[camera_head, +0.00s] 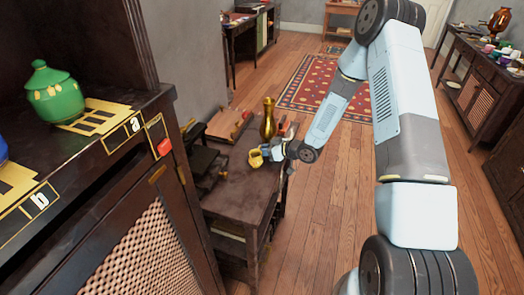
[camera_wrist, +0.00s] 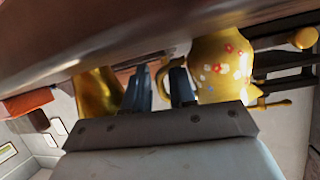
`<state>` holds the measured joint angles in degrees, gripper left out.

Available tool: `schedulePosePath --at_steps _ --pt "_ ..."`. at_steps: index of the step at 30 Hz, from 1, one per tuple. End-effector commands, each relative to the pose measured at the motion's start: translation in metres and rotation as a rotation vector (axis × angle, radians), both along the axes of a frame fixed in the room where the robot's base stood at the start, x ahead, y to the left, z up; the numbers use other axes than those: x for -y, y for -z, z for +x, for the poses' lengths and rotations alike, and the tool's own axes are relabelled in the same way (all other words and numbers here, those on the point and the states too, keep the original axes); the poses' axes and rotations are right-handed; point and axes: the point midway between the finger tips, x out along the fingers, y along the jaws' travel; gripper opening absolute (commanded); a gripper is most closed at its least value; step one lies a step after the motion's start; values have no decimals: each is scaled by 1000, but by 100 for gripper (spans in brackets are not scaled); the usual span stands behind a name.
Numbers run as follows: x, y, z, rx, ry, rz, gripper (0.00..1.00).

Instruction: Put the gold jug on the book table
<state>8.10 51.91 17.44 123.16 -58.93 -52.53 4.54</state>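A shiny, tall gold jug (camera_head: 268,122) stands at the back of the small dark table (camera_head: 240,190) in the head view. In the wrist view, a shiny gold body (camera_wrist: 98,92) left of the fingers appears to be it. A yellow jug with painted flowers (camera_wrist: 222,68) is right of the fingers and also shows in the head view (camera_head: 255,158). My gripper (camera_head: 283,152) is low beside the yellow jug. In the wrist view its two fingers (camera_wrist: 163,88) stand apart, close to that jug's handle side. Contact with the handle is unclear.
Dark objects (camera_head: 205,160) crowd the table's left side. A cabinet with a green lidded pot (camera_head: 54,92) stands at near left. Another table (camera_head: 238,25) stands at the back. A cluttered sideboard (camera_head: 480,75) is at right. The floor and patterned rug (camera_head: 305,85) look clear.

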Motion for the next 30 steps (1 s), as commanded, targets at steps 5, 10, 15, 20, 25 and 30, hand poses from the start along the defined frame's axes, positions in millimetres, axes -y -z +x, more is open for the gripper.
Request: schedulePosePath --at_steps 5,10,15,20,25,30 --pt "0 0 0 0 0 0 39" --pt "0 0 0 0 0 0 39" --pt "6 -4 -3 0 1 0 39" --pt "26 -14 -13 0 3 -1 39" --pt "54 -27 -27 0 4 -1 39" --pt "78 -38 -40 1 3 -1 39"
